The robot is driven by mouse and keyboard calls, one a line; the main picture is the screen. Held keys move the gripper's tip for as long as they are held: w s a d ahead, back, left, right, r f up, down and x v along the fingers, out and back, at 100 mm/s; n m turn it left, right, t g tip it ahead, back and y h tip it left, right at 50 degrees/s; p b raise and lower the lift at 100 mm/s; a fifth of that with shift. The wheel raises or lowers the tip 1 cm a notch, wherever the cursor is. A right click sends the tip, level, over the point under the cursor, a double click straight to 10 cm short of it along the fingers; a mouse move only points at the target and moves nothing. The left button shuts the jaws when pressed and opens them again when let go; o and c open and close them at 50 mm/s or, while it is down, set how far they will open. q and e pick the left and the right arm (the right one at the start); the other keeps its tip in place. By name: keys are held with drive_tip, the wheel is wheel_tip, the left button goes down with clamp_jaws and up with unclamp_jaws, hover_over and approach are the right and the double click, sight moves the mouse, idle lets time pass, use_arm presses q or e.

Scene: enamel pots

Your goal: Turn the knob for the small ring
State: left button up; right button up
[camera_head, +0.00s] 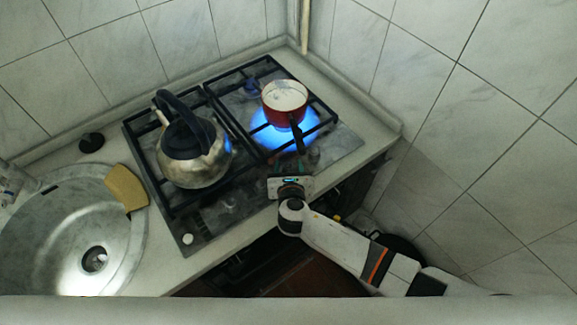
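The gas hob (350,143) is set in the counter. A small red pot (284,103) with white contents stands on its right side, over a wide blue flame (272,136). Its dark handle (297,136) points to the front. A small bluish burner (252,86) shows behind it. A pale round knob-like part (188,239) sits at the hob's front left corner. My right gripper (293,163) is at the hob's front edge, below the pot handle. Its fingers are small and dark, so their opening and any contact are unclear. The knobs near it cannot be made out. My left gripper is not in view.
A steel kettle (198,167) with a black handle stands on the left grates. A round sink (65,240) with a yellow sponge (126,187) on its rim is at the left. A black object (91,142) stands behind it. Tiled walls close the back and right.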

drive_tip(key=shift+s, duration=0.1)
drive_tip(key=v, duration=1.1)
drive_tip(key=shift+s+r, duration=0.15)
drive_tip(key=shift+s, duration=0.25)
